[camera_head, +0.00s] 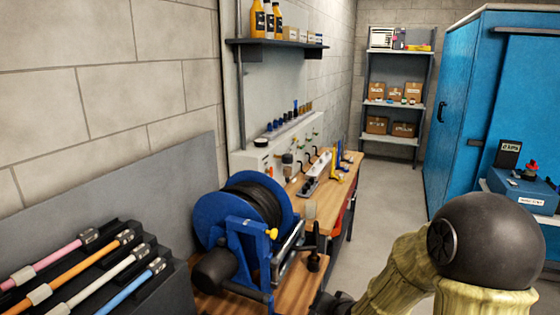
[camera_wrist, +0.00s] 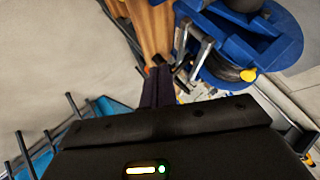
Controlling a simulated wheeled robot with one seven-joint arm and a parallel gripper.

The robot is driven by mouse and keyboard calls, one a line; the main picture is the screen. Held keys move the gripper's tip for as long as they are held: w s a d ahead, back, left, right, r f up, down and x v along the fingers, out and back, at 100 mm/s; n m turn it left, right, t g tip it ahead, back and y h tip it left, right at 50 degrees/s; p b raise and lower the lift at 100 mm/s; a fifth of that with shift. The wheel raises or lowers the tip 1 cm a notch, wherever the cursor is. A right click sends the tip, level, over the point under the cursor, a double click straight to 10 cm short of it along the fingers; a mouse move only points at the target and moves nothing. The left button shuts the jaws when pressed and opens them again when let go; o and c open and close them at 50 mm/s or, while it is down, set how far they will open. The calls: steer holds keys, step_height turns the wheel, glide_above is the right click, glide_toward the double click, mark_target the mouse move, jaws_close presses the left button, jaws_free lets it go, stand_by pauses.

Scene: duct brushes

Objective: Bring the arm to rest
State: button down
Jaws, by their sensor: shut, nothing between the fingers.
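My gripper (camera_wrist: 157,75) shows in the wrist view with its dark fingers together and nothing held between them. It points toward the edge of the wooden bench (camera_wrist: 152,28), close to the blue hose reel (camera_wrist: 245,50); whether it touches anything there I cannot tell. In the head view my arm comes in at the lower right, bent at a big dark joint. Its lower end runs down to the bottom edge beside the reel (camera_head: 207,208), and the fingers are not clear there.
Pink, orange, white and blue rods (camera_head: 85,285) lie in a dark rack at the lower left. The bench (camera_head: 318,205) holds several small tools. A blue cabinet (camera_head: 470,90) stands right, shelving (camera_head: 390,60) at the back. The floor (camera_head: 385,205) between is clear.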

steer(key=s+d+r+n+g+h, duration=0.1)
steer(key=s+d+n+g, duration=0.1)
steer(key=s, duration=0.6)
steer(key=s+d+r+n+g+h, duration=0.1)
steer(key=s+d+n+g, duration=0.1)
steer(key=s, duration=0.6)
steer(key=n+g, duration=0.1)
steer(key=g, duration=0.1)
steer(key=shift+s+d+r+g+h+p, duration=0.15)
steer(key=shift+s+r+g+h+p, duration=0.15)
steer(key=shift+s+p, duration=0.1)
stand_by(1.7)
